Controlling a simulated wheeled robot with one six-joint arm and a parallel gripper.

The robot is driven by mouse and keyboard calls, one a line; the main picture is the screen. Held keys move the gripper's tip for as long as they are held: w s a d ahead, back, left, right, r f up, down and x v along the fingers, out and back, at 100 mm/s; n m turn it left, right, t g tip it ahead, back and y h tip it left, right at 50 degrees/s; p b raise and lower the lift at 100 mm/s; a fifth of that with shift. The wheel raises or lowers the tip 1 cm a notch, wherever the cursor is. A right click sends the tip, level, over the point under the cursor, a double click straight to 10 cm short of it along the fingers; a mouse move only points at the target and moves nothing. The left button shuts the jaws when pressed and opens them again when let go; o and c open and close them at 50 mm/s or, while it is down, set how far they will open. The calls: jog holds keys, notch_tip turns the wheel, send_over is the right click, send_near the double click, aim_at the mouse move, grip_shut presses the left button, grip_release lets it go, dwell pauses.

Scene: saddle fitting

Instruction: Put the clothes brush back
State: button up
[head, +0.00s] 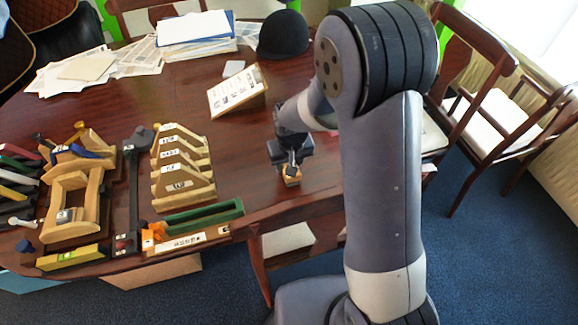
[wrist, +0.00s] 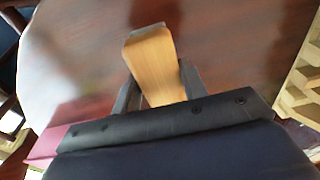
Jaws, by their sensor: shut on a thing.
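My gripper (head: 290,166) is over the front part of the dark wooden table, right of the wooden racks. It is shut on a small light-wood piece (head: 292,179), which I take to be the clothes brush. In the wrist view the brush (wrist: 152,55) is a pale wooden block sticking out between the two dark fingers (wrist: 157,88). Any bristles are hidden. In the head view the brush is low, close above or touching the tabletop; I cannot tell which.
A long green tray (head: 200,219) with a labelled front lies at the table's front edge. A sign (head: 238,92), a dark hat (head: 283,36) and papers (head: 195,30) lie behind. The table middle is clear.

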jog(key=shift+f, duration=0.75)
jog(key=shift+f, duration=0.2)
jog(key=o, duration=0.9)
jog(key=shift+o, duration=0.2)
jog(key=shift+r, duration=0.15)
